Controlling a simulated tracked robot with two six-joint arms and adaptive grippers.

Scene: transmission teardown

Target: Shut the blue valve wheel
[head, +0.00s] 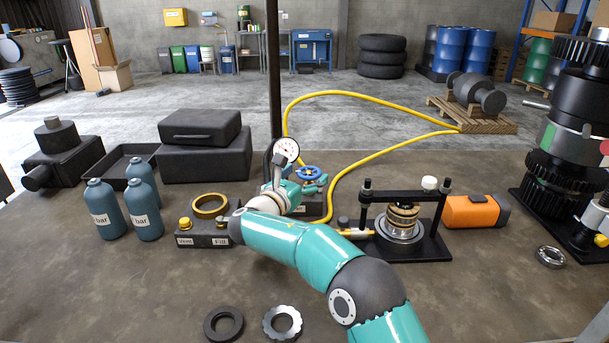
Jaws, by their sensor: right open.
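The blue valve wheel (308,173) sits on top of a dark block with a pressure gauge (287,149) at its left, near the middle of the bench. My right arm reaches in from the lower right. My right gripper (282,170) is open just left of the wheel, in front of and below the gauge dial. It is small here and partly hidden by my wrist, and I cannot tell whether it touches the wheel. Much of the valve block is hidden behind my arm. My left gripper is not in view.
A yellow hose (345,93) loops behind the valve. A dark post (273,70) rises close behind. Three teal bottles (145,211) and a Vent/Fill block (207,236) stand left. A black press frame (428,245) and an orange case (475,211) stand right.

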